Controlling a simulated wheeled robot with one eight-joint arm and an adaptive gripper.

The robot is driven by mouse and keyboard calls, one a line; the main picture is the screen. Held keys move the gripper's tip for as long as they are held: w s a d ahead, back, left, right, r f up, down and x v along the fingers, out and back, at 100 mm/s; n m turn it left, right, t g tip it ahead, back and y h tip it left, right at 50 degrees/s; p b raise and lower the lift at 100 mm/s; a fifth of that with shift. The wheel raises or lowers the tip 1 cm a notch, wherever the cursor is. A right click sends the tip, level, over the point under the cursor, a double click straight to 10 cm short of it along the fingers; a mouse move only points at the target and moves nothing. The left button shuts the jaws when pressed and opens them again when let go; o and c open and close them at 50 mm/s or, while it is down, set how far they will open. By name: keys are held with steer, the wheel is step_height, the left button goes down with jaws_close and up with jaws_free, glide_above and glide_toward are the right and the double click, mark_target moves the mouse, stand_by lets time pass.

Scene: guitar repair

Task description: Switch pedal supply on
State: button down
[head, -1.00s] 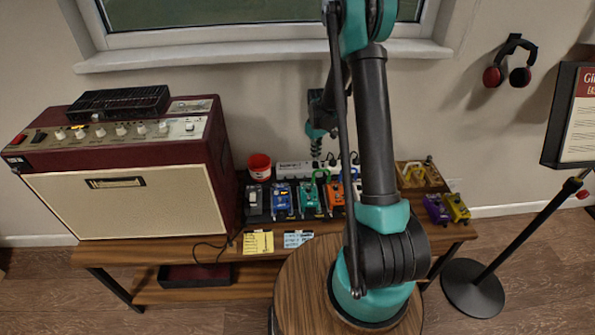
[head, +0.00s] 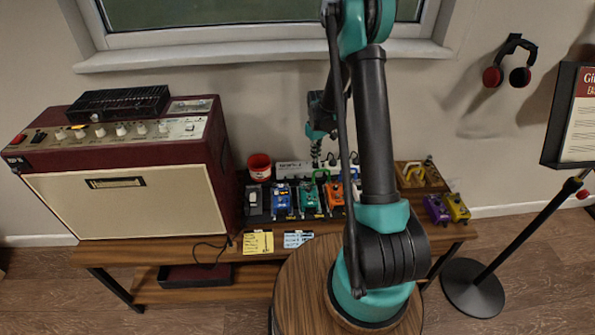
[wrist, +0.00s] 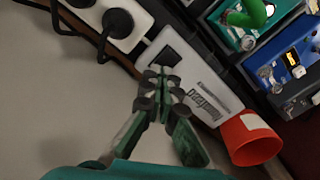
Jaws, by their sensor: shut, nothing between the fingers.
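The pedal supply (head: 288,169) is a long white box along the back of the pedalboard. In the wrist view its white top (wrist: 214,92) carries a printed label, with a dark switch (wrist: 168,57) set in it near the plug sockets. My gripper (wrist: 161,88) is shut and empty, its fingertips just over the white top beside the switch. I cannot tell whether they touch it. In the head view my gripper (head: 316,160) points down at the back of the pedal row. The switch is too small to make out there, and its on or off position is unclear.
A red cup (head: 259,167) stands at the supply's left end. Several pedals (head: 282,197) with a green cable line the front. The amplifier (head: 120,185) stands left; the wall is close behind.

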steer(key=shift+f, duration=0.7)
stand_by(0.3)
steer(key=shift+r, duration=3.55)
